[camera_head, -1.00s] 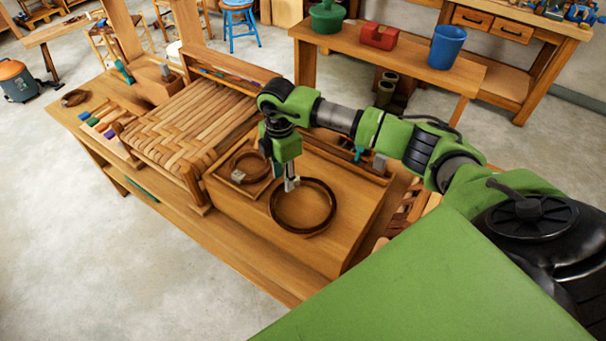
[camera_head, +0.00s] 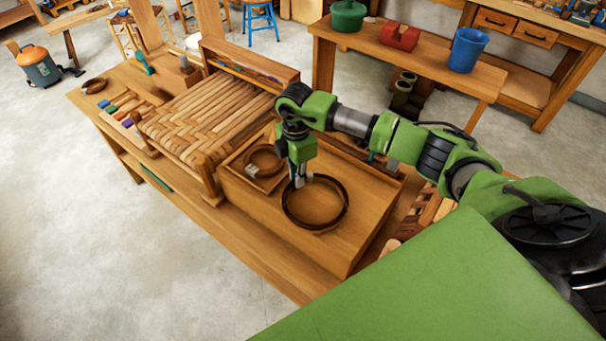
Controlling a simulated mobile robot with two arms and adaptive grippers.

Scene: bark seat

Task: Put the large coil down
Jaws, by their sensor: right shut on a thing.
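The large coil (camera_head: 318,230) is a dark brown ring in the middle of the head view, over the top of a wooden block (camera_head: 350,250) on the bench. My right gripper (camera_head: 300,182) points down at the coil's far left rim and is shut on it. The coil looks roughly level and close to the block top. I cannot tell whether it touches the wood. My left gripper is not in view.
A small tray (camera_head: 249,178) with a smaller coil (camera_head: 266,158) sits left of my gripper. A woven seat (camera_head: 205,122) stands further left. Another coil (camera_head: 94,86) lies at the bench's far left. The block top right of the large coil is clear.

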